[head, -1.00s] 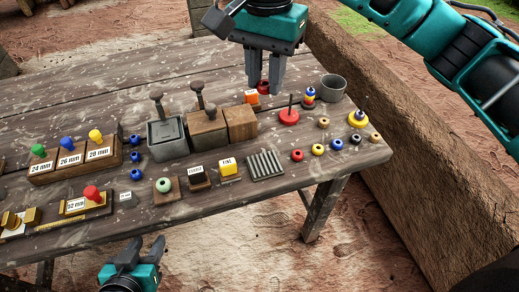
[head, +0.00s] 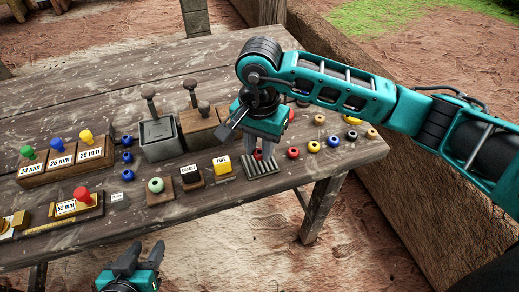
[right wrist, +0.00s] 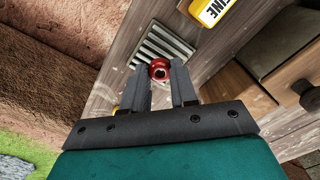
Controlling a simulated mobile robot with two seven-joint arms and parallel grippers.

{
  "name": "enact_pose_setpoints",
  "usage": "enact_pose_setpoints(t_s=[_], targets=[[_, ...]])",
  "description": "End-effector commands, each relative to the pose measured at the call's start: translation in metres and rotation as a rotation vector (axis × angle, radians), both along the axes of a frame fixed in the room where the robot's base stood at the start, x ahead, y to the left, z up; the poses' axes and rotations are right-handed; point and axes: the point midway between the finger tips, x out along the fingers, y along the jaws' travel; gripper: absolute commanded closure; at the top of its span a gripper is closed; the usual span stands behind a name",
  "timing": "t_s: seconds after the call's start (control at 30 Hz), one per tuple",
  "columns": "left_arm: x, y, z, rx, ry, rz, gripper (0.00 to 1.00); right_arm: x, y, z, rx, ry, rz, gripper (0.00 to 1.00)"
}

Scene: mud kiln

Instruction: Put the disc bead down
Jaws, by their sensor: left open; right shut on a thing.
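My right gripper (head: 259,154) is shut on a red disc bead (right wrist: 160,71), which shows between the fingertips in the right wrist view. In the head view the bead is mostly hidden by the fingers. The gripper points down at the back edge of the grey grooved rack (head: 262,169). The rack also shows just beyond the bead in the right wrist view (right wrist: 152,45). I cannot tell whether the bead touches it. My left gripper (head: 141,257) is open and empty in front of the table, away from the objects.
Yellow FINE block (head: 222,166) and dark COARSE block (head: 190,180) stand left of the rack. A red bead (head: 293,153) and several other beads lie to its right. The table's front edge is close to the rack.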

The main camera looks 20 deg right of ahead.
Motion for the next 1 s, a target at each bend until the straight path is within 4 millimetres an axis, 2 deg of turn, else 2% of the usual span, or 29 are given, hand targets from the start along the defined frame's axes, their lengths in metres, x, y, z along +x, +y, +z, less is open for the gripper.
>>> enact_pose_setpoints(t_s=[0.03, 0.1, 0.33, 0.47, 0.5, 0.73, 1.0], targets=[[0.0003, -0.0002, -0.0012, -0.001, 0.0, -0.001, 0.57, -0.0011, 0.0, -0.0094, 0.0, 0.004, 0.0, 1.0], [0.0002, -0.0004, -0.0007, -0.001, 0.001, 0.0, 0.57, -0.0006, 0.0001, -0.0146, 0.0, 0.001, 0.0, 1.0], [0.0005, -0.0009, 0.0013, -0.002, -0.001, -0.001, 0.57, -0.0002, 0.0002, -0.0145, 0.0, 0.0, 0.001, 1.0], [0.0004, -0.0012, -0.0044, -0.003, -0.001, -0.002, 0.57, -0.0001, 0.0001, -0.0193, 0.0, -0.001, 0.001, 1.0], [0.0003, -0.0015, -0.0028, -0.003, -0.001, -0.003, 0.57, 0.0, 0.0001, -0.0174, 0.0, -0.001, 0.001, 0.7], [-0.0016, -0.0017, -0.0038, -0.004, 0.004, -0.003, 0.57, -0.0002, 0.0001, -0.017, 0.0, 0.0, 0.001, 0.48], [-0.0037, -0.0018, -0.0046, -0.003, 0.01, -0.004, 0.57, -0.0002, 0.0001, -0.0157, 0.0, 0.0, 0.0, 0.47]])
